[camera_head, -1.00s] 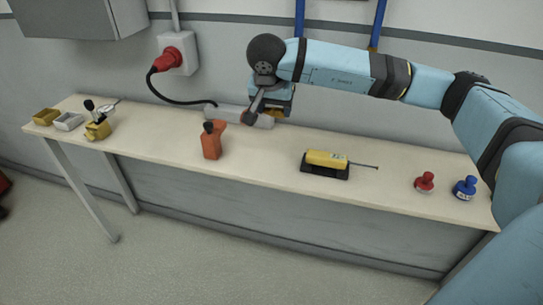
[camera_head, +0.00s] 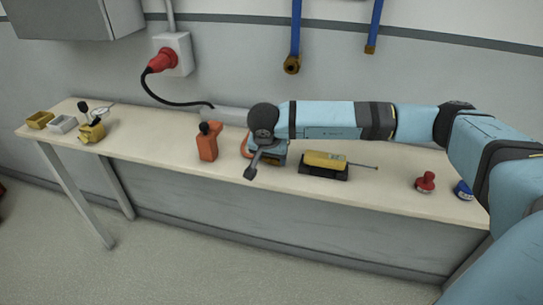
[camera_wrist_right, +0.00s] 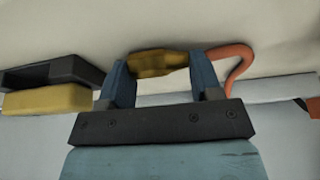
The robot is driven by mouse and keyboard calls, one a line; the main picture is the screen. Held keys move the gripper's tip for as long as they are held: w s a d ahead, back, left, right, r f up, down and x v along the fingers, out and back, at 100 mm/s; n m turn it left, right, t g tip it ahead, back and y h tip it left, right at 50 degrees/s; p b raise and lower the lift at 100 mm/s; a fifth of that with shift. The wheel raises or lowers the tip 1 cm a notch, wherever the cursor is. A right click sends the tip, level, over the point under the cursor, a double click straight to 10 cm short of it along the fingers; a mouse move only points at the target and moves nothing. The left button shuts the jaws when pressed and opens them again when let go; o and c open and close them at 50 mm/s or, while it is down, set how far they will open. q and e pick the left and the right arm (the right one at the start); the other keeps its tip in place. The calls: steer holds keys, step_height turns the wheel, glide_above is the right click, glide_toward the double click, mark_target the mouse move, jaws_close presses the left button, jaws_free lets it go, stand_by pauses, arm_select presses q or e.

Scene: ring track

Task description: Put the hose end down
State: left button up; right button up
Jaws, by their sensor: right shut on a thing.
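The hose end is a brass-coloured fitting (camera_wrist_right: 158,62) with a curved orange hose (camera_wrist_right: 238,58) at its right side in the right wrist view. My right gripper (camera_wrist_right: 161,72) is shut on the fitting, one blue finger at each end of it. In the head view my right gripper (camera_head: 268,157) is low at the bench (camera_head: 225,178), between the orange bottle and the yellow tool. There the fitting is mostly hidden by the gripper. I cannot tell whether the fitting touches the bench top. My left gripper is not in view.
A yellow tool (camera_head: 325,159) on a black base lies just right. Red (camera_head: 426,182) and blue (camera_head: 463,190) knobbed items stand further right. Two blue pipes (camera_head: 295,30) hang on the wall.

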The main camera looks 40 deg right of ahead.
steer(key=shift+f, duration=0.1)
steer(key=o, duration=0.9)
